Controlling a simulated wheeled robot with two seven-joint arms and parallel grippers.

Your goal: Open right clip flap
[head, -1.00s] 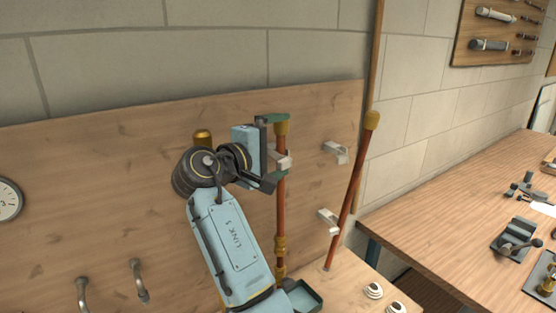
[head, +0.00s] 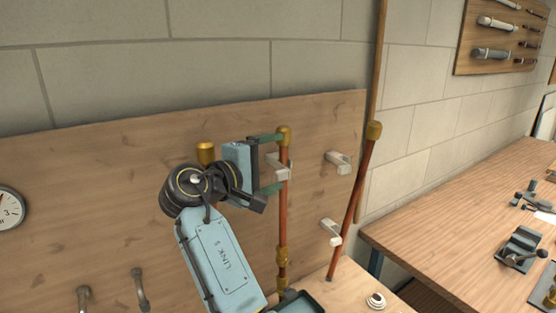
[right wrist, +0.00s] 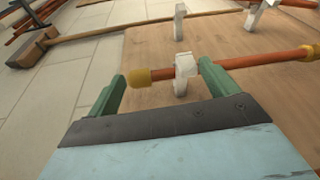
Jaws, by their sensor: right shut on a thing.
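An upright copper pipe (head: 283,210) with a brass cap stands against the wooden board, held by a pale clip (head: 284,169). My right gripper (head: 272,162) is at this clip, one green finger by the capped top and the other below the clip. In the right wrist view my right gripper (right wrist: 163,80) has the clip (right wrist: 185,72) and the capped pipe end (right wrist: 139,77) between its fingers. The clip is nearer the right finger. Fingertip contact and the flap's state cannot be made out. My left gripper is not in view.
Two more pale clips, an upper one (head: 338,161) and a lower one (head: 331,232), are on the board to the right. A second capped copper pipe (head: 354,200) leans beside them. A wooden workbench (head: 450,205) with tools stands at the right.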

